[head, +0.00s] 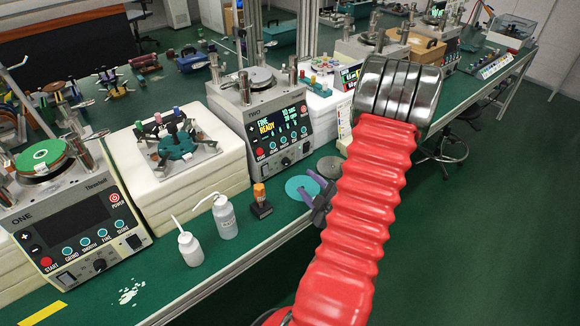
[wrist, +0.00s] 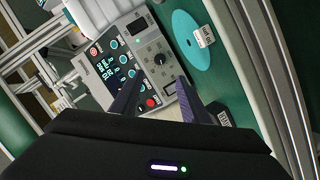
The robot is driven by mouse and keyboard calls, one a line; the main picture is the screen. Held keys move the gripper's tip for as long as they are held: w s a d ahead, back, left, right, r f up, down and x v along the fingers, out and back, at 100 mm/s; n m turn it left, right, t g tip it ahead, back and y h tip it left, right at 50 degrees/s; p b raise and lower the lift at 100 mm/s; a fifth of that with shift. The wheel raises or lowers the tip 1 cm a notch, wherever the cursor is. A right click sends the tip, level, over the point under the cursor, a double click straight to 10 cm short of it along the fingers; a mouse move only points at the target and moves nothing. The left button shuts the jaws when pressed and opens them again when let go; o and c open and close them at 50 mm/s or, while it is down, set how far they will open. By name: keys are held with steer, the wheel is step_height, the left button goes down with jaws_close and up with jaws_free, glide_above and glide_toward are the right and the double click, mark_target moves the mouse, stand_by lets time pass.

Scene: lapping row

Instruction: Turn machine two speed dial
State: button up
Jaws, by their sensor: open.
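My gripper (head: 315,200) is open and empty, in front of the bench edge in the head view. It shows in the wrist view (wrist: 160,80) with its two dark fingers apart, pointing at the panel (wrist: 126,68). I see no contact between the fingers and the dial.
An orange-topped tool in a black stand (head: 260,200) and two white bottles (head: 226,216) stand left of my gripper. Machine one (head: 75,225) is at far left.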

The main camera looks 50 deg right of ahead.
mark_target(288, 164)
steer(key=x, duration=1.3)
steer(key=shift+w+d, duration=0.2)
steer(key=shift+w, duration=0.1)
steer(key=c, duration=1.1)
